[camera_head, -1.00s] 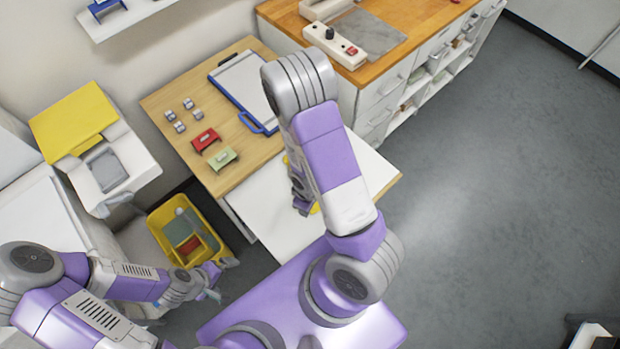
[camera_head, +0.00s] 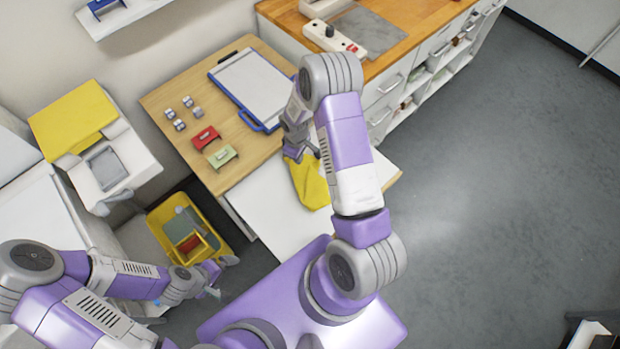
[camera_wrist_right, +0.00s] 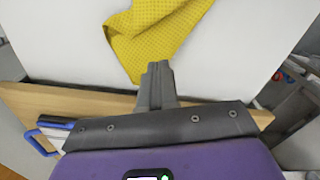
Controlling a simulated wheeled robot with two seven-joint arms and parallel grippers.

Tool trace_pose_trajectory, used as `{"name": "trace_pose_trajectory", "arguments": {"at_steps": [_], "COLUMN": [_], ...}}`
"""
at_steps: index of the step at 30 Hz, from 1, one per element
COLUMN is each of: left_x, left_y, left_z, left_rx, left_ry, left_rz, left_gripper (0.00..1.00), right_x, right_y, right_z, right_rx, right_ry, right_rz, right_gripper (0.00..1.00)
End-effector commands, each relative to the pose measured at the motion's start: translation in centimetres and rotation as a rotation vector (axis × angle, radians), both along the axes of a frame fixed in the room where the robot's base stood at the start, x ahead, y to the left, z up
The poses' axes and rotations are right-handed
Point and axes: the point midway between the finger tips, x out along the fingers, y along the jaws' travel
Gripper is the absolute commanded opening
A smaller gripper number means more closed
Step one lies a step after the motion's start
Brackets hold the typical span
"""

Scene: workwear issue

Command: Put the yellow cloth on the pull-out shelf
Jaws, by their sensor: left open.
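The yellow cloth (camera_head: 311,186) lies crumpled on the white pull-out shelf (camera_head: 262,205) in the head view. It also shows in the right wrist view (camera_wrist_right: 160,32), flat against the shelf with folded edges. My right gripper (camera_head: 297,153) is at the cloth's far end, partly hidden by its own arm. In the right wrist view its fingers (camera_wrist_right: 157,72) are together and overlap the cloth's near edge; I see no cloth between them. My left gripper (camera_head: 217,276) is open and empty, low at the left, away from the cloth.
A wooden table (camera_head: 165,105) behind the shelf bears a clipboard (camera_head: 250,88), a red piece (camera_head: 205,138), a green piece (camera_head: 222,156) and several small metal parts. A yellow bin (camera_head: 165,212) stands left of the shelf. The shelf's left part is bare.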

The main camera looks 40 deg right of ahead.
Motion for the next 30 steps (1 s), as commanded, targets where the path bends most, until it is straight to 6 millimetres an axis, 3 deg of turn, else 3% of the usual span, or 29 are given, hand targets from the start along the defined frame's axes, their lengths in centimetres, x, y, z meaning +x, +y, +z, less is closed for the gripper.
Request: {"name": "trace_pose_trajectory", "arguments": {"at_steps": [6, 12, 18, 30], "left_x": [0.0, 0.0, 0.0, 0.0], "left_y": [0.0, 0.0, 0.0, 0.0], "left_z": [0.0, 0.0, 0.0, 0.0], "left_rx": [0.0, 0.0, 0.0, 0.0], "left_ry": [0.0, 0.0, 0.0, 0.0], "left_rz": [0.0, 0.0, 0.0, 0.0], "left_gripper": [1.0, 1.0, 1.0, 1.0], "right_x": [3.5, 5.8, 5.6, 5.7], "right_y": [-1.7, -2.8, -2.8, -2.8], "right_z": [-0.6, -0.9, -3.3, -3.7], "right_rx": [-0.001, 0.001, 0.001, 0.0], "right_ry": [-0.001, 0.0, 0.003, 0.0], "right_rz": [-0.002, -0.001, 0.0, 0.0], "right_gripper": [0.0, 0.0, 0.0, 0.0]}}
